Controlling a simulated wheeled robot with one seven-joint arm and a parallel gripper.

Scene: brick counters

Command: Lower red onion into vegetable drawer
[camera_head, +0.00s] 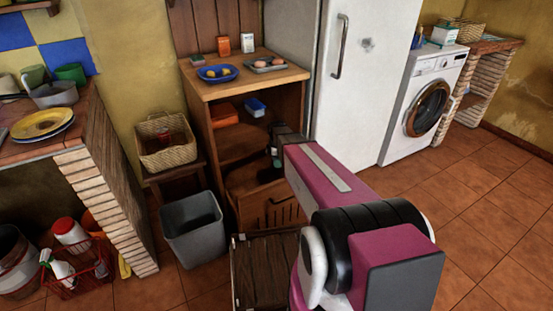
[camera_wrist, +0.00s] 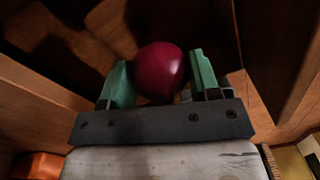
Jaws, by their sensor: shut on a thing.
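The red onion (camera_wrist: 160,72) is round and dark red, held between the two green fingers of my gripper (camera_wrist: 158,62) in the wrist view. In the head view my gripper (camera_head: 274,157) is at the front of the open wooden cabinet, above a wooden drawer (camera_head: 282,213) with a slotted front. The drawer looks pulled out at the cabinet's bottom. My arm hides part of it, and the onion cannot be made out in the head view. The wrist view shows dark wooden panels around the onion.
The cabinet top (camera_head: 225,92) holds a blue plate (camera_head: 218,78) and a tray of eggs (camera_head: 266,68). A white fridge (camera_head: 375,75) is at the right. The right floor is clear.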

